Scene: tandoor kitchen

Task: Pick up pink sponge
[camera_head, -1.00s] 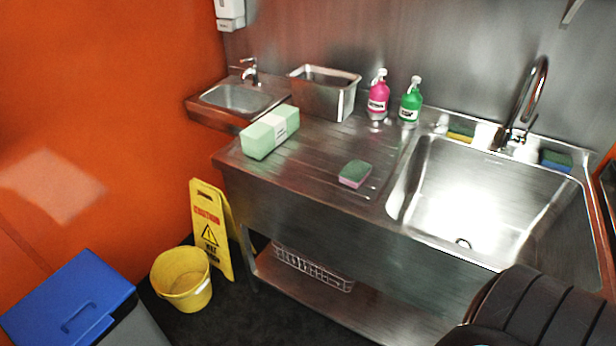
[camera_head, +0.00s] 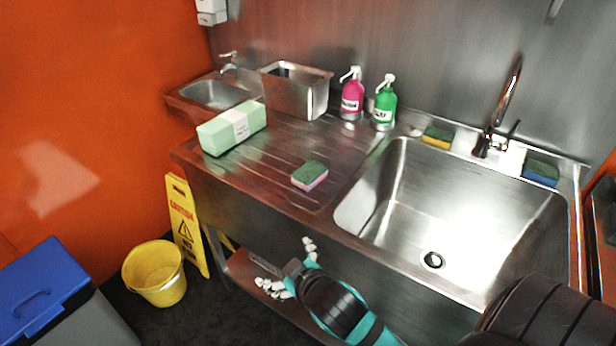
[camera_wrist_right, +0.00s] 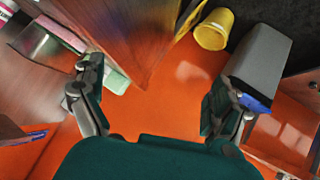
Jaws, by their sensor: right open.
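The pink sponge (camera_head: 310,175), with a dark green scrubbing top and a pink base, lies flat on the ribbed steel drainboard (camera_head: 270,165), left of the sink basin. My right gripper (camera_head: 286,268) is open and empty in front of the counter, below and apart from the sponge in the head view. Its two fingers stand wide apart in the right wrist view (camera_wrist_right: 155,95), with orange floor or wall between them. I cannot clearly make out the sponge in that view. My left gripper is not in view.
A pale green pack (camera_head: 232,128) and a steel container (camera_head: 296,92) stand behind-left of the sponge. Pink (camera_head: 352,95) and green (camera_head: 384,104) bottles stand behind it. The sink basin (camera_head: 440,215) lies right. A yellow bucket (camera_head: 155,274) and caution sign (camera_head: 187,225) stand on the floor.

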